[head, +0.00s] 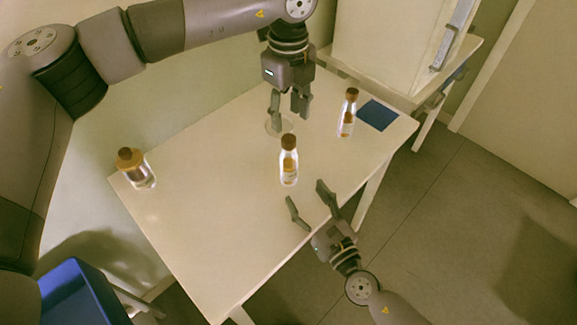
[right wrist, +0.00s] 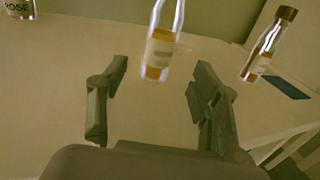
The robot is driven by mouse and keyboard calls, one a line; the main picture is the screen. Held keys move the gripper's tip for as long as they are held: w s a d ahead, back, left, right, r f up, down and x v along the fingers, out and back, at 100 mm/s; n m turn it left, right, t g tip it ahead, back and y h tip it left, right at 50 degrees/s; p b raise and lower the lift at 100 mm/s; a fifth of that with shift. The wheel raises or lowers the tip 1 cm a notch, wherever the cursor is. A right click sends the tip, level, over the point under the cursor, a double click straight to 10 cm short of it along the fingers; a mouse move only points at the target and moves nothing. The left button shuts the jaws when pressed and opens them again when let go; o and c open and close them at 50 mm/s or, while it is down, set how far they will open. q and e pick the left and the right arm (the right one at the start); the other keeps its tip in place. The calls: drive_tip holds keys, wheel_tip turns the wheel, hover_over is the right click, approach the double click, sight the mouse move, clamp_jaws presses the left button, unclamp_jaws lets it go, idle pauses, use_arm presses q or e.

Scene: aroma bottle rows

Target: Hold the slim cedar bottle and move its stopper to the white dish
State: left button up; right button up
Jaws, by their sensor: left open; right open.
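Two slim clear bottles with brown stoppers stand upright: a middle bottle (head: 289,174) and a right bottle (head: 348,122). Their labels are too small to read, so I cannot tell which is cedar. Both stoppers, the middle one (head: 289,142) and the right one (head: 351,94), are seated. The pale round dish (head: 270,126) is partly hidden by my left gripper (head: 288,118), which is open, pointing down above it. My right gripper (head: 307,193) is open and empty at the table's front edge, facing the middle bottle, which shows beyond its fingers in the right wrist view (right wrist: 160,55).
A blue mat (head: 377,115) lies at the right end. The table (head: 215,215) is clear between the wide and middle bottles.

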sight(293, 176)
drive_tip(key=x, duration=0.9)
drive_tip(key=shift+w+a, duration=0.15)
drive_tip(key=shift+w, duration=0.15)
drive_tip(key=shift+c, duration=0.5)
clamp_jaws()
